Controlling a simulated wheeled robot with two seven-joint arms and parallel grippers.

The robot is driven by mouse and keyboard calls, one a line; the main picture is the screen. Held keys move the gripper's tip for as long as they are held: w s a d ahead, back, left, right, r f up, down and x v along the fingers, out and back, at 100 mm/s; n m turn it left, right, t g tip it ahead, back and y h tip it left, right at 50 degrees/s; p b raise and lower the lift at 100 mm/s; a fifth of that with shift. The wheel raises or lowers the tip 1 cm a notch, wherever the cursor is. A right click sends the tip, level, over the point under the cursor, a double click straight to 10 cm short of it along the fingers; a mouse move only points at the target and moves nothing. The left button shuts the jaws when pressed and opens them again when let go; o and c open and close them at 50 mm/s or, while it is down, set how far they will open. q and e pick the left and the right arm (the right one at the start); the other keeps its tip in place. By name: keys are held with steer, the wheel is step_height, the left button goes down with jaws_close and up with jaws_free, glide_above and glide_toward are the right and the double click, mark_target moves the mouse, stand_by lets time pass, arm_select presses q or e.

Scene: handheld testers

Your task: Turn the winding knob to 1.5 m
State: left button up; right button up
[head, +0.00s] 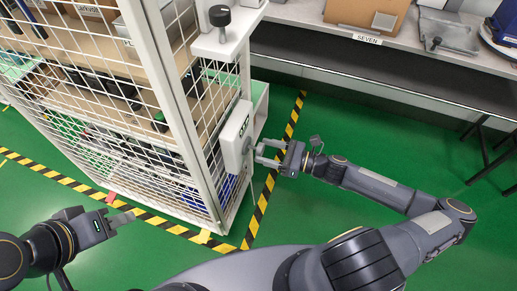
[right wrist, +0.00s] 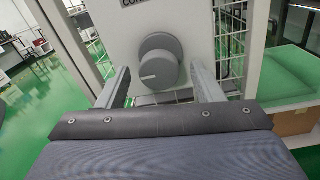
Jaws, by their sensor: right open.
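The winding knob (right wrist: 158,66) is a round grey dial with a short white mark on its left side, on the front of a white box. My right gripper (head: 261,152) is in front of the knob. In the right wrist view its open fingers (right wrist: 158,88) stand left and right of the knob, with gaps on both sides. Its label is cut off at the top. My left gripper (head: 124,217) is low at the left, away from the box; its jaw gap is unclear.
The white mesh cage (head: 170,105) holds shelves with several items. A black round knob on a white bracket (head: 219,15) sits above the box. A grey bench (head: 400,85) runs along the back right. The green floor with yellow-black tape (head: 265,195) is clear.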

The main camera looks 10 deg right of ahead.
mark_target(254, 148)
steer(key=shift+x, duration=1.45)
steer(key=c, duration=1)
steer(key=shift+o, duration=0.2)
